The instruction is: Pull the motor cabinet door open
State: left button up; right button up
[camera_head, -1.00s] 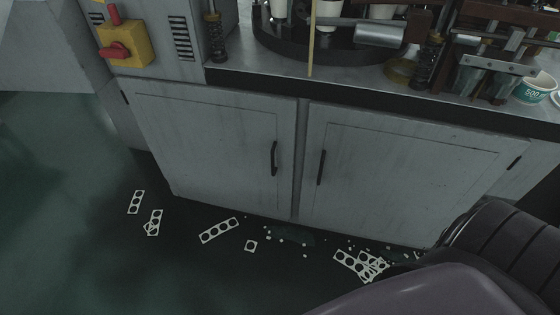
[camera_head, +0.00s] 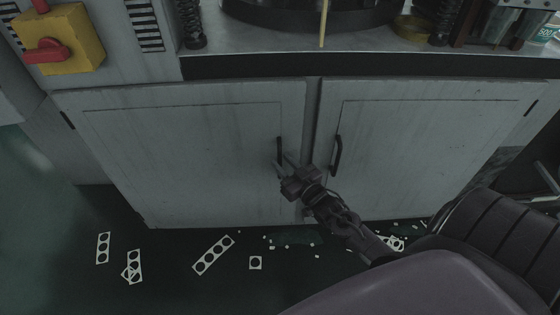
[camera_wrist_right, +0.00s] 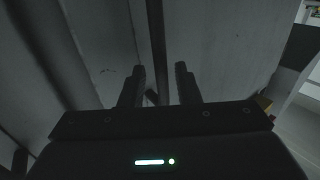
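The grey cabinet has a left door (camera_head: 190,150) and a right door (camera_head: 420,140), both closed. The left door has a dark upright handle (camera_head: 279,151) near the middle seam, and the right door has a matching handle (camera_head: 337,155). My right gripper (camera_head: 284,163) is at the lower end of the left door's handle, with its fingers pointing at the door. In the right wrist view its two fingers (camera_wrist_right: 160,88) are apart. A dark narrow strip shows between them; I cannot tell if it is the handle or the seam. Contact is unclear. My left gripper is out of view.
A worktop (camera_head: 280,63) overhangs the doors. A yellow box with a red switch (camera_head: 60,40) is at the upper left. Punched white scraps (camera_head: 213,255) lie on the floor before the cabinet.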

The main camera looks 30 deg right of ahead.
jog(key=shift+w, duration=1.05)
jog(key=shift+c, duration=0.4)
grip_shut()
jog(key=shift+a, duration=0.1)
